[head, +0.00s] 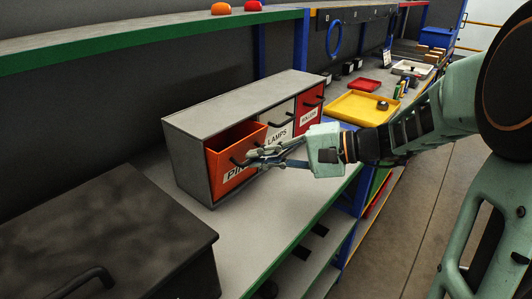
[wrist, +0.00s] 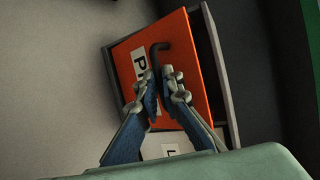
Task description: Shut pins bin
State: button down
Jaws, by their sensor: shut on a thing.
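The pins bin (head: 222,164) is an orange tilt-out bin at the near left end of a grey cabinet (head: 192,128). Its front leans out at the top and its dark inside shows, so it stands partly open. In the wrist view its orange front (wrist: 182,32) carries a white label, partly hidden by my fingers. My gripper (head: 254,158) is at the front of this bin. In the wrist view my gripper (wrist: 161,84) is shut on the bin's dark hooked handle (wrist: 155,50), whose upper end shows above the fingertips.
The lamps bin (head: 277,134) and a red bin (head: 309,108) sit beside it, looking closed. A yellow tray (head: 360,108) lies beyond the cabinet. A dark box with a handle (head: 120,235) stands at near left. The bench in front of the cabinet (head: 250,225) is clear.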

aim_at(246, 145)
jog(key=shift+w+a+r+g+h+p, duration=0.3)
jog(key=shift+w+a+r+h+p, duration=0.45)
jog(key=shift+p, duration=0.2)
jog(key=shift+w+a+r, duration=0.1)
jog(key=shift+w+a, duration=0.25)
jog(key=shift+a, duration=0.25)
jog(key=shift+w+a+r+p, duration=0.1)
jog(key=shift+r+p, duration=0.1)
jog(key=shift+p, duration=0.1)
jog(key=c, duration=2.4)
grip_release()
jog(key=shift+f, duration=0.1)
